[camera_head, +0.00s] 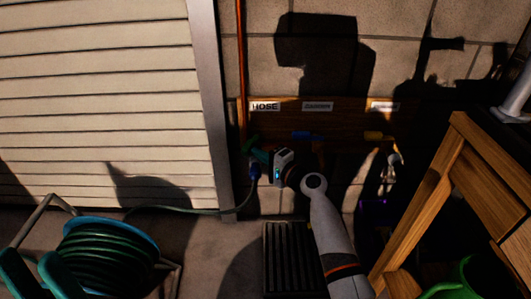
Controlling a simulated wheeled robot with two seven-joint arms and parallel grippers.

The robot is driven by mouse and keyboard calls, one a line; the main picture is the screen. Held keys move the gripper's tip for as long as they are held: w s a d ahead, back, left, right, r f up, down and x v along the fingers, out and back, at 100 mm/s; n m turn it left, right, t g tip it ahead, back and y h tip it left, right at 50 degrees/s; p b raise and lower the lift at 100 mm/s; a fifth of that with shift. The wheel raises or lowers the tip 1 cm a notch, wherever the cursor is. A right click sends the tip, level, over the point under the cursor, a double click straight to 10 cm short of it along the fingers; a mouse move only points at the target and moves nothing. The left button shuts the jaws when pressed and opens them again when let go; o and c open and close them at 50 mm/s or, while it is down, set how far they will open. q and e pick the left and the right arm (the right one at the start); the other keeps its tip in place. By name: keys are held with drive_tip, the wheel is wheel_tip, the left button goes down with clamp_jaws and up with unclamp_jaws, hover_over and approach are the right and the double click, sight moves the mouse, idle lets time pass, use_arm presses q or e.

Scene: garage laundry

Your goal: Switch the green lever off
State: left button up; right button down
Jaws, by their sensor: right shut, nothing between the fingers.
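The green lever (250,144) is on the wall at the left end of a wooden board, below the label "HOSE". It is small and dark here, and its exact angle is hard to tell. My right gripper (264,158) is at the end of the grey-white arm that rises from the bottom. It is shut and empty, pointing left, just right of and slightly below the green lever. I cannot tell whether it touches the lever. My left gripper is not in view.
A blue lever (305,134) and a yellow lever (374,136) are farther right on the board (345,118). A hose runs from below the green lever to a hose reel (105,255) at lower left. A wooden table (425,205) stands at right, a floor grate (283,260) below.

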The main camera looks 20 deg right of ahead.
drive_tip(key=shift+w+a, duration=0.15)
drive_tip(key=shift+a, duration=0.7)
drive_tip(key=p+v, duration=0.2)
drive_tip(key=v, duration=1)
